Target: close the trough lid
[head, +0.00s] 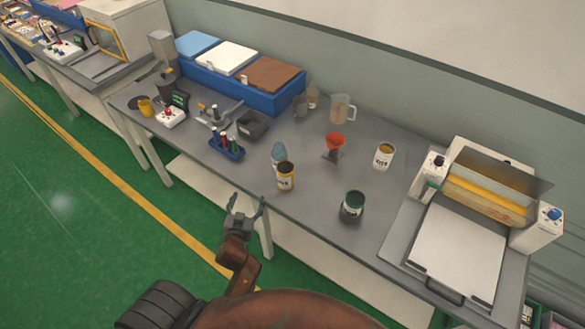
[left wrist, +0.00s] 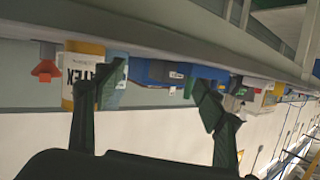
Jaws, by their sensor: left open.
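At the right of the head view a white machine (head: 541,232) stands on the bench. A dark see-through panel (head: 505,170), which looks like the trough lid, is tilted up over its back. Below it the yellow-orange trough or roller part (head: 488,196) lies uncovered. My left gripper (head: 245,203) is open and empty in front of the bench's front edge, far left of the machine. The left wrist view also shows its open fingers (left wrist: 155,95), with nothing between them. My right gripper is not in view.
The yellow can also shows in the left wrist view (left wrist: 78,77). A blue bin (head: 240,90) stands at the back.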

